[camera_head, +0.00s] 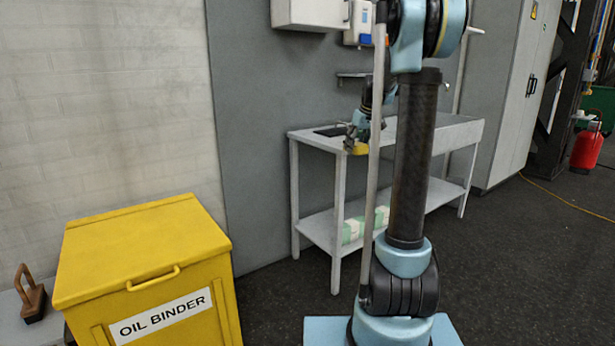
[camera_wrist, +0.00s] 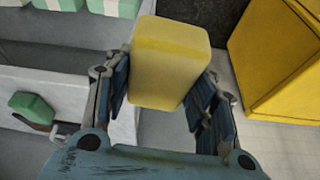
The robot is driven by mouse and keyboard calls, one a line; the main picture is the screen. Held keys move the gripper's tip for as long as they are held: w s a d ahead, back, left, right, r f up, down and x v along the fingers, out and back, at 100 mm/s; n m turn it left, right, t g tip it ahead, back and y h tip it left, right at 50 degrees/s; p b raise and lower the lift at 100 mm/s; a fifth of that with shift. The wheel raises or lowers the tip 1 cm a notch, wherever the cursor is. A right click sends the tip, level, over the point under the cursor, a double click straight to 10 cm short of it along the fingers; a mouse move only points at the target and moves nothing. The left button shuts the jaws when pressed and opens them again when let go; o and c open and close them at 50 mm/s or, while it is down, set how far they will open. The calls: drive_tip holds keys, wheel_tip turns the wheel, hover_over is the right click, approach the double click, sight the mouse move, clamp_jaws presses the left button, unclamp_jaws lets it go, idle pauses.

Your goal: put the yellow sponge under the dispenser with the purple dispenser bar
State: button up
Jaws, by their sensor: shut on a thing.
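The yellow sponge (camera_wrist: 168,62) is between the two fingers of my gripper (camera_wrist: 163,100) in the wrist view, and the gripper is shut on it. In the head view my gripper (camera_head: 352,138) and the sponge (camera_head: 360,149) are at the front edge of the grey table (camera_head: 310,142), near its left end. A white dispenser (camera_head: 358,24) hangs on the wall above the table, partly hidden by my arm. I cannot make out a purple bar on it. A larger white wall box (camera_head: 308,12) is to its left.
A small wall shelf (camera_head: 352,75) is above the table. Green-and-white packs (camera_head: 353,229) lie on the lower shelf. A yellow oil binder box (camera_head: 140,250) stands front left. A green block (camera_wrist: 33,107) shows in the wrist view. Floor is clear before the table; a red canister (camera_head: 586,150) stands far right.

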wheel_tip(320, 180, down, 20)
drive_tip(key=m+h, duration=0.1)
drive_tip(key=m, duration=0.2)
drive_tip(key=s+f+m+h, duration=0.1)
drive_tip(key=s+f+m, duration=0.2)
drive_tip(key=f, duration=1.2)
drive_tip(key=s, duration=0.3)
drive_tip(key=shift+f+t, duration=0.3)
drive_tip(key=shift+f, duration=0.1)
drive_tip(key=shift+s, duration=0.1)
